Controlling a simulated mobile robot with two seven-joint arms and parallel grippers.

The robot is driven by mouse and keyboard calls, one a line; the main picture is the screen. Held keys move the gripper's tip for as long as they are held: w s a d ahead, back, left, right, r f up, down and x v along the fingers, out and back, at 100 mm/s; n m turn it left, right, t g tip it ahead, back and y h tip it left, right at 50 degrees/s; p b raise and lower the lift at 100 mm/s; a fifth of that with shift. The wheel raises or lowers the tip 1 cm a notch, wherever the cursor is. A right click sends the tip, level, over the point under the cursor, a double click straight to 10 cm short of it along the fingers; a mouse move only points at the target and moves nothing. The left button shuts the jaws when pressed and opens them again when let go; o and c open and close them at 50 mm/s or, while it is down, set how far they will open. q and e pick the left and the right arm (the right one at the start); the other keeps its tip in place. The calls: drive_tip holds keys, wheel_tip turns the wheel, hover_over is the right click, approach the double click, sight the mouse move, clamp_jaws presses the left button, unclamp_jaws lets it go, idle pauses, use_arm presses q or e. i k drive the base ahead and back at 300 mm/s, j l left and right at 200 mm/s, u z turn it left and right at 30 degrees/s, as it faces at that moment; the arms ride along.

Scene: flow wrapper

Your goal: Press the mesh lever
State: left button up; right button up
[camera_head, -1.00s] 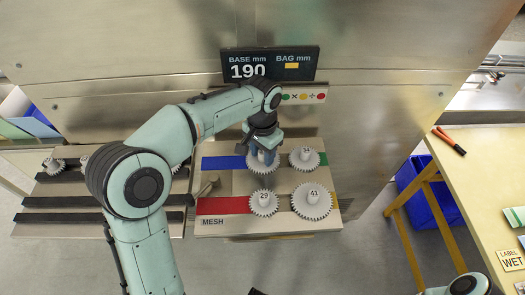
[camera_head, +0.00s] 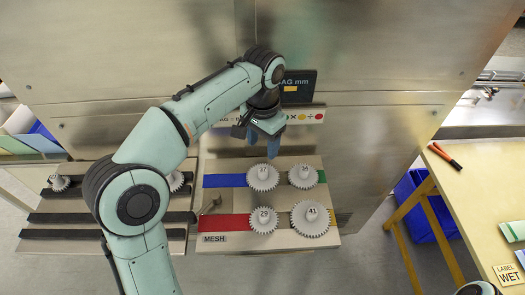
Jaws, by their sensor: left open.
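The mesh lever (camera_head: 208,205) is a small metallic handle at the left edge of the gear panel, just above the MESH label (camera_head: 214,238). My left gripper (camera_head: 262,148) is open and empty, above and behind the panel's upper left gear (camera_head: 262,178). It is apart from the lever, which lies lower and to the left. My left forearm passes over the display and hides part of it. My right gripper is out of view.
The panel (camera_head: 270,243) also holds gears marked 29 (camera_head: 263,219) and 41 (camera_head: 310,218), and an upper right gear (camera_head: 303,176). A slotted rack (camera_head: 95,246) stands left. A yellow table (camera_head: 475,190) and blue bin (camera_head: 420,205) are right.

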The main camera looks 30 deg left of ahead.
sight(215, 198)
drive_tip(key=k+j, duration=0.2)
drive_tip(key=k, duration=0.3)
drive_tip(key=k+j, duration=0.15)
drive_tip(key=k, duration=0.3)
drive_tip(key=k+j, duration=0.2)
drive_tip(key=k, duration=0.3)
